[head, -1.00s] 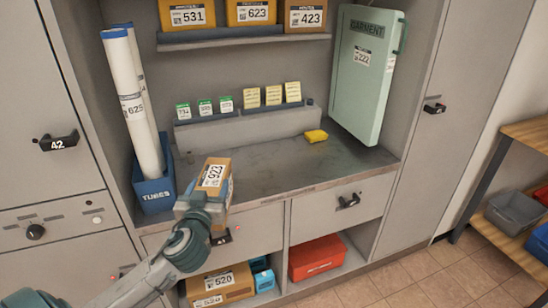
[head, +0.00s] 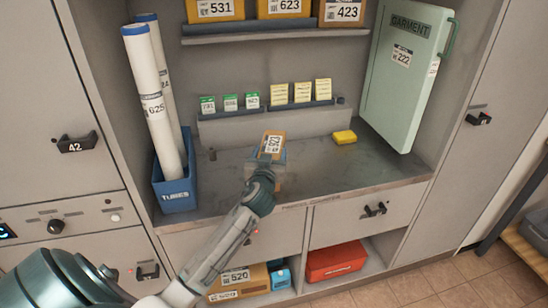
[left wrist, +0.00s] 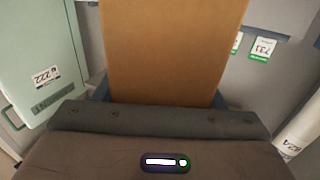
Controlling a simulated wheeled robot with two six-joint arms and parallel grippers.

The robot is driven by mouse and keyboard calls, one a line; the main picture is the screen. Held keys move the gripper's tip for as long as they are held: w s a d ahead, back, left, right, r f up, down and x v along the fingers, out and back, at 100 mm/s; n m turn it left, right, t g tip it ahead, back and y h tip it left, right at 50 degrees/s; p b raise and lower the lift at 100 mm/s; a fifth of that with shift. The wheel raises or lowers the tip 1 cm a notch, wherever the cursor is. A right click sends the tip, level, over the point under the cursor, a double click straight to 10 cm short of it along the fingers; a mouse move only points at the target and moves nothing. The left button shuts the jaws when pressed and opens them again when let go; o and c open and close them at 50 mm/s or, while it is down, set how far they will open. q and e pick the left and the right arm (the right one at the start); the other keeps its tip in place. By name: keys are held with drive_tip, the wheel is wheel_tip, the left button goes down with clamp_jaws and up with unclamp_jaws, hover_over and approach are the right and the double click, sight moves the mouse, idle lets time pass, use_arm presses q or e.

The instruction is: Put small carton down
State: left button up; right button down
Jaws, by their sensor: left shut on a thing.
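The small carton (head: 272,145) is brown with a white label reading 923. My left gripper (head: 266,161) is shut on it, and the carton appears over the grey counter (head: 220,183), left of its middle. I cannot tell whether the carton touches the counter. In the left wrist view the carton (left wrist: 175,50) fills the middle, between the finger parts at its lower sides. My right gripper is not in view.
A blue tubes bin (head: 176,194) with long white tubes stands on the left. A yellow block (head: 344,137) and a green garment case (head: 402,75) are on the right. A low ledge (head: 300,126) with cards runs behind. The counter's right half is mostly clear.

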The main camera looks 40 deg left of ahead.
use_arm(q)
drive_tip(key=shift+w+d, duration=0.15)
drive_tip(key=shift+w, duration=0.65)
wheel_tip(320, 180, down, 3)
drive_tip(key=shift+f+p, duration=0.1)
drive_tip(key=shift+p, duration=0.2)
drive_tip(key=shift+f, duration=0.15)
drive_tip(key=o, duration=1.6)
